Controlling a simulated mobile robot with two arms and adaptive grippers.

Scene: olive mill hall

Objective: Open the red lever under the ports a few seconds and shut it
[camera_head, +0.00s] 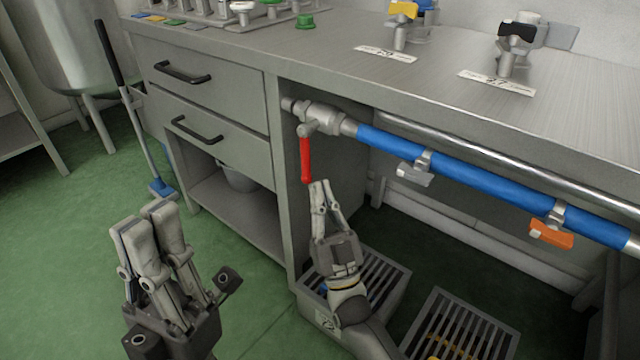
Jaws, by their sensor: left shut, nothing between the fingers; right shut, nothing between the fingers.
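The red lever (305,160) hangs straight down from a metal valve (317,118) at the left end of the blue pipe under the bench top. My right gripper (318,184) is shut and empty. Its fingertips are just below and right of the lever's lower end; I cannot tell if they touch it. My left gripper (146,212) is shut and empty, low at the left in front of the drawers, well away from the lever. The ports (402,38) with yellow and black handles stand on the bench top above.
The blue pipe (480,181) carries a grey handle (415,175) and an orange handle (551,234). Slatted grates (463,325) lie on the floor below. A drawer cabinet (215,110) stands left of the valve. A blue broom (160,187) leans there. Green floor is free at left.

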